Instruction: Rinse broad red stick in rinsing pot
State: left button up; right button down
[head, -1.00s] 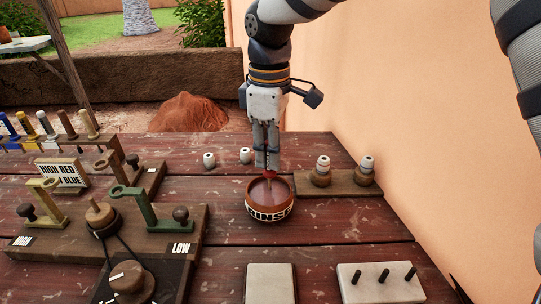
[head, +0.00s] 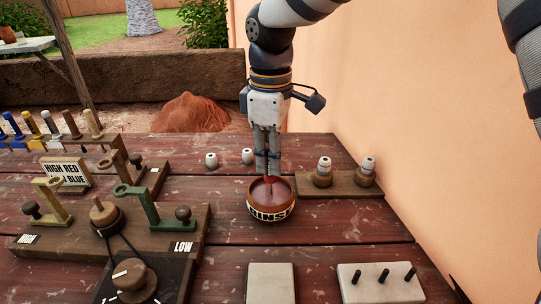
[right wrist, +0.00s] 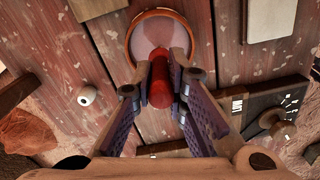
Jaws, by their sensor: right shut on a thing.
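The rinsing pot (head: 271,211) is a round brown bowl with a white lettered band, standing on the table and holding murky liquid. My right gripper (head: 268,172) is directly above it, pointing down. It is shut on the broad red stick (right wrist: 160,82), whose red end shows between the fingers in the right wrist view. In the head view a thin shaft reaches down from the fingers into the pot; how deep its tip goes is hidden by the liquid. The pot's rim also shows in the right wrist view (right wrist: 131,48). My left gripper is not in view.
Two small white pieces (head: 211,159) stand left of the gripper. A wooden block (head: 340,184) with two capped bottles is right of the pot. A pale slab (head: 270,284) and a pegged block (head: 381,284) lie in front.

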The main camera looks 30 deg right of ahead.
jog(key=shift+r, duration=0.15)
jog(key=shift+r, duration=3.4)
